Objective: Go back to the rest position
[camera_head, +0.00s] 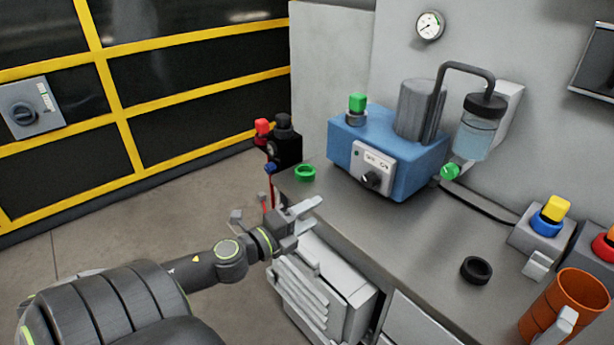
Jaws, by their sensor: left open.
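My left gripper (309,213) is open and empty. It is just off the left front edge of the grey worktop (420,235), above the floor and near the pale cabinet front. Its pale fingers point right, towards the worktop. My left arm reaches in from the lower left.
A green ring (305,173) lies near the worktop's left corner, close beyond my left gripper. A blue machine (385,150) stands behind. A black ring (476,270) and an orange container (566,303) are at right. Black panels with yellow frames (110,80) stand left; the floor between is clear.

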